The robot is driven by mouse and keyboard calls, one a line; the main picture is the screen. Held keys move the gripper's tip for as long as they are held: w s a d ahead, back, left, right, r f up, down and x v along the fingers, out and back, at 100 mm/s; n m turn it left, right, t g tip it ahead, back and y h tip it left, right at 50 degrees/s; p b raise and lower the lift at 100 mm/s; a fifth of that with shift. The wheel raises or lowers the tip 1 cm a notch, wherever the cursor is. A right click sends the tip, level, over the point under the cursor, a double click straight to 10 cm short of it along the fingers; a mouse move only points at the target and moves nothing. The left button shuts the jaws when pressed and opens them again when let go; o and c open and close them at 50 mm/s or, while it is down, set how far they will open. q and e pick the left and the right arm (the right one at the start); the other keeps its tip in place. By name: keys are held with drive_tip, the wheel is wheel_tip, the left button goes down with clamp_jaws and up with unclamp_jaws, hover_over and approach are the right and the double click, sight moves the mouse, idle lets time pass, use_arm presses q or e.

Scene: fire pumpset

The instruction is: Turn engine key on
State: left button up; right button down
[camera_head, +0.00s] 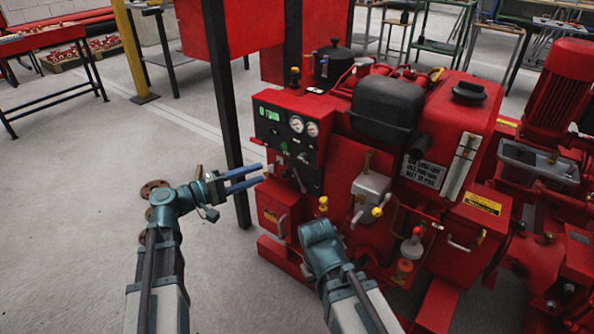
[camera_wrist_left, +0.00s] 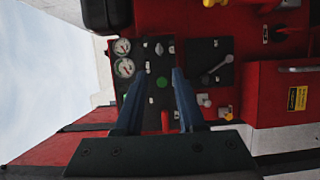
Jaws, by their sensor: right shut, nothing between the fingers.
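The engine's dark control panel (camera_head: 283,137) has a green display reading 0 rpm and two round gauges. Several small switches and knobs are on it; I cannot tell which is the key. The panel also shows in the left wrist view (camera_wrist_left: 144,90), with a green button (camera_wrist_left: 162,83) between my fingers' lines. My left gripper (camera_head: 262,175) is open and empty, its blue fingers pointing right toward the panel's lower left, apart from it in the wrist view. My right arm's joint (camera_head: 320,235) is in front of the engine; its fingers are hidden.
The red engine (camera_head: 425,140) fills the centre right, with levers and yellow knobs below the panel. A dark post (camera_head: 228,110) stands behind my left gripper. A red box (camera_head: 278,208) with a handle sits under the panel.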

sight(298, 158)
use_arm(q)
drive_tip(key=shift+w+a, duration=0.1)
drive_tip(key=x, duration=1.3)
drive_tip(key=shift+w+d+r, duration=0.1)
drive_tip(key=shift+w+d, duration=0.1)
drive_tip(key=shift+d, duration=0.1)
clamp_jaws()
